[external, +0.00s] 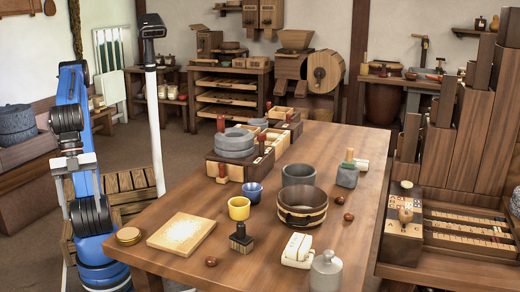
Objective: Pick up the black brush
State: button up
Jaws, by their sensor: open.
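A small black brush (241,239) with an upright handle and a dark block base stands on the wooden table (225,276). It is near the front edge, right of a pale square board and in front of a yellow cup. My gripper (77,184) hangs at the far left beside my blue arm, off the table. It is open, and I see nothing between its fingers. It is well apart from the brush. The underside of the brush is hidden.
Close to the brush are the pale board (181,234), yellow cup (239,208), blue cup (253,192), a white block-like item (297,251) and a grey lidded jar (326,271). A wooden bowl (302,208) stands behind right.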

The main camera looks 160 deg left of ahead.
jog(key=w+a+r+n+g, duration=0.1)
jog(key=w+a+r+n, duration=0.4)
jog(key=w+r, duration=0.45)
jog(key=w+a+r+n+g, duration=0.2)
jog(key=w+a+r+n, duration=0.35)
jog(key=w+a, duration=0.4)
jog(key=n+g, duration=0.2)
jog(key=n, duration=0.6)
send_over(241, 237)
jog(key=s, duration=0.1)
notch_tip(241, 237, down, 8)
jog(key=shift+s+a+r, duration=0.15)
jog(key=shift+a+f, duration=0.1)
jog(key=shift+f, duration=2.85)
jog(key=shift+c, duration=0.6)
jog(key=c, duration=0.9)
